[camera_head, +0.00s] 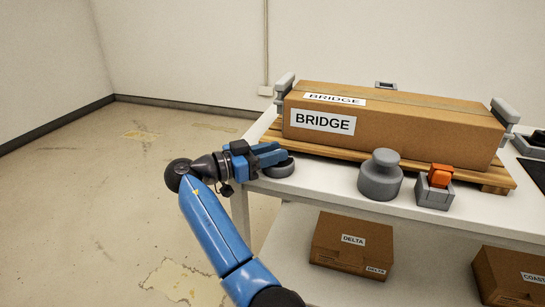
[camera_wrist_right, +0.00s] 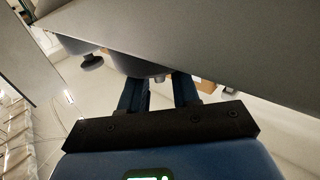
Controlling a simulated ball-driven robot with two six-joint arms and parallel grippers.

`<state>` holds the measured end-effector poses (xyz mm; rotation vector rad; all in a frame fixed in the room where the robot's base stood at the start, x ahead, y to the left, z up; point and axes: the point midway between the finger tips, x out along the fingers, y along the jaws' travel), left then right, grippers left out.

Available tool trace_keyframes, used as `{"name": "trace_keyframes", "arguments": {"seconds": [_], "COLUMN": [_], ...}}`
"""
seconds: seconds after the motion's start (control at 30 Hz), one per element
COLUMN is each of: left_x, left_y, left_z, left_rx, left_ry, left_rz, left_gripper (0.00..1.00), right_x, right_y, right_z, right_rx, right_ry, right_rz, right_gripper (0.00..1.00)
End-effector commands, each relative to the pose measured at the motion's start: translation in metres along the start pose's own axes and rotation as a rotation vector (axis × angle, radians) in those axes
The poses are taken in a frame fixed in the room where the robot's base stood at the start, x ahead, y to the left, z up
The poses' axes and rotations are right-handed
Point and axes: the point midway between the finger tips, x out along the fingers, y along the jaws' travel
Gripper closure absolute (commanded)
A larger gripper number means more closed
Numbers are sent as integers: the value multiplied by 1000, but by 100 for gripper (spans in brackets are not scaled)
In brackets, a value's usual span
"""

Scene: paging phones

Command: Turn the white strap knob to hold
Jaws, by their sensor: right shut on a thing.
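My right gripper (camera_head: 278,154) is at the table's near left corner, with its blue fingers pointing right. It is shut on a grey round piece (camera_head: 280,169), partly hidden behind the fingers. In the right wrist view the fingers (camera_wrist_right: 158,88) sit either side of a small stub under a grey rounded body (camera_wrist_right: 135,63). No knob that is plainly white shows, and I cannot make out a hold mark. Grey fittings stand at the left end (camera_head: 284,85) and right end (camera_head: 503,112) of the BRIDGE box (camera_head: 400,125). My left gripper is not in view.
The box lies on a wooden pallet (camera_head: 340,155) on the white table (camera_head: 330,182). A grey stepped cylinder (camera_head: 380,178) and a grey block with an orange switch (camera_head: 438,178) stand along the front. A DELTA box (camera_head: 335,250) is below. The floor at left is free.

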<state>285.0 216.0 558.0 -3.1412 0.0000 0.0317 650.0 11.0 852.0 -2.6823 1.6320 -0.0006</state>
Motion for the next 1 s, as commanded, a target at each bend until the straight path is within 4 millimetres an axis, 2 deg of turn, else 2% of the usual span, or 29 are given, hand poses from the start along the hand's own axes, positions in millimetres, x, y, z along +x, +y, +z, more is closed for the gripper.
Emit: {"name": "trace_keyframes", "arguments": {"seconds": [0.53, 0.57, 0.6, 1.0], "left_x": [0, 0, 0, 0], "left_y": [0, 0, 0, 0], "left_z": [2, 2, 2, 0], "left_rx": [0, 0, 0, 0], "left_ry": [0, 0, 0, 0], "left_rz": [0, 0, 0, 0], "left_gripper": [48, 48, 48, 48], "right_x": [0, 0, 0, -6], "right_y": [0, 0, 0, 0], "right_z": [2, 2, 2, 0], "right_rx": [-4, -4, -4, -2], "right_ry": [0, 0, 0, 1], "right_rz": [22, 22, 22, 21], "right_gripper": [100, 65, 62, 62]}}
